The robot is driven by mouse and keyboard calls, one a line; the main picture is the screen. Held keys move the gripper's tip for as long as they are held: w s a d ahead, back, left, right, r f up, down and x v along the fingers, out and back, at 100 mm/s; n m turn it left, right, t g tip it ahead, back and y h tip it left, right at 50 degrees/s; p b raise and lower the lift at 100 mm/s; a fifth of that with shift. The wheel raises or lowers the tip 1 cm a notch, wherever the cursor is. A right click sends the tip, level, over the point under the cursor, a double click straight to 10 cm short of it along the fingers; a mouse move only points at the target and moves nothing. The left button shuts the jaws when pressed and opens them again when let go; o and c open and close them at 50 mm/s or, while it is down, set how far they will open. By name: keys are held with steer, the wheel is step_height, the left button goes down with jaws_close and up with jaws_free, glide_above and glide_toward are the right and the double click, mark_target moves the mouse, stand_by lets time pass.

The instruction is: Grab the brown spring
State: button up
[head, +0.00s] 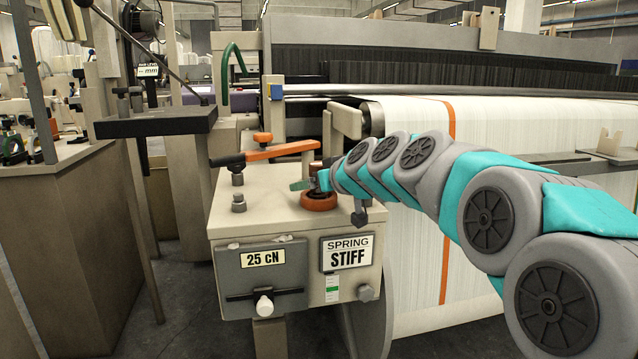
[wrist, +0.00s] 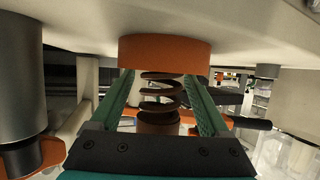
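The brown spring (wrist: 160,90) shows in the wrist view as dark coils between an orange ring (wrist: 165,53) and a brown round piece (wrist: 158,122). My gripper (wrist: 158,78) has its two green fingers apart, one on each side of the spring. A narrow gap shows beside the coils, so the fingers do not appear to press on them. In the head view my gripper (head: 310,184) is low over the box top, at the orange ring (head: 318,201). The spring is mostly hidden there by the gripper.
An orange lever (head: 265,153) runs close above the ring. Metal posts (head: 238,200) stand left of it on the box. The box front carries a "SPRING STIFF" label (head: 347,254) and a "25 cN" plate (head: 263,258). A white warp sheet (head: 420,265) lies to the right.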

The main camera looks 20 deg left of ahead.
jaws_close()
stand_by(0.4)
steer(key=shift+r, duration=0.15)
